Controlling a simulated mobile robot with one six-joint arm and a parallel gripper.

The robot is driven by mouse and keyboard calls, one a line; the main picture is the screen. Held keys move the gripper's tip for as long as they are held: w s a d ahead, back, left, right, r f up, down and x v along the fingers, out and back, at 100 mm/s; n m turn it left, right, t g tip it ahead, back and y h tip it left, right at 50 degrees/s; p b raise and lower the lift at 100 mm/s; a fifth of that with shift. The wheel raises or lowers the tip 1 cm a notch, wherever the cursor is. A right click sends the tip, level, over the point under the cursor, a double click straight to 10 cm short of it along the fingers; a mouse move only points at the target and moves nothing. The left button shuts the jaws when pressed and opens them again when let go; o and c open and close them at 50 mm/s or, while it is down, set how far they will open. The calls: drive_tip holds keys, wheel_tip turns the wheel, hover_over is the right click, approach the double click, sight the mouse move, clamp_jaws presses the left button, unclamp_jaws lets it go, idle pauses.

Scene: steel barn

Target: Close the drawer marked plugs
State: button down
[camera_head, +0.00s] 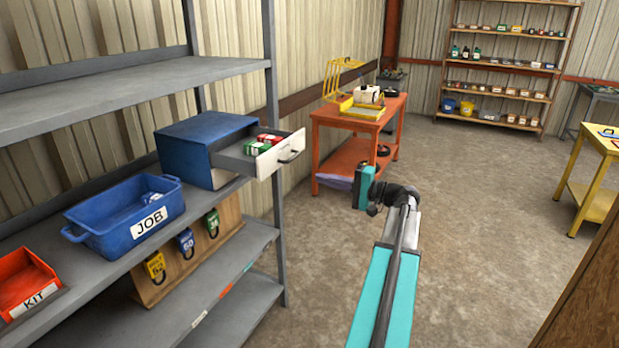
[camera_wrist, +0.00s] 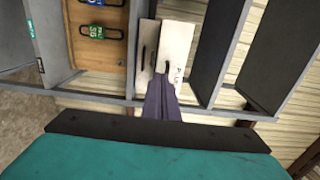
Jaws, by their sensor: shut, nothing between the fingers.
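The drawer (camera_head: 283,154) with a white front and a dark handle stands open from a blue cabinet (camera_head: 180,153) on the grey shelf in the head view. Green and red boxes (camera_head: 262,144) lie inside it. The white drawer front (camera_wrist: 177,48) also shows in the wrist view, with small lettering too slight to read surely. My gripper (camera_wrist: 160,84) is shut and empty, its dark fingers pointing toward the drawer front and overlapping its lower edge in the picture. I cannot tell whether they touch. In the head view my teal wrist is right of the drawer, and the fingers are hidden.
A blue JOB bin (camera_head: 120,232) and a red KIT bin (camera_head: 22,283) share the shelf. A shelf post (camera_head: 272,120) rises beside the drawer. An orange table (camera_head: 345,122) stands behind. The concrete floor to the right is mostly clear.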

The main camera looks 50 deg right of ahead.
drive_tip(key=p, duration=0.4)
approach(277, 168)
drive_tip(key=x, duration=0.5)
drive_tip(key=shift+w+r, duration=0.1)
drive_tip(key=shift+w, duration=0.1)
drive_tip(key=shift+w+a, duration=0.1)
drive_tip(key=shift+w, duration=0.25)
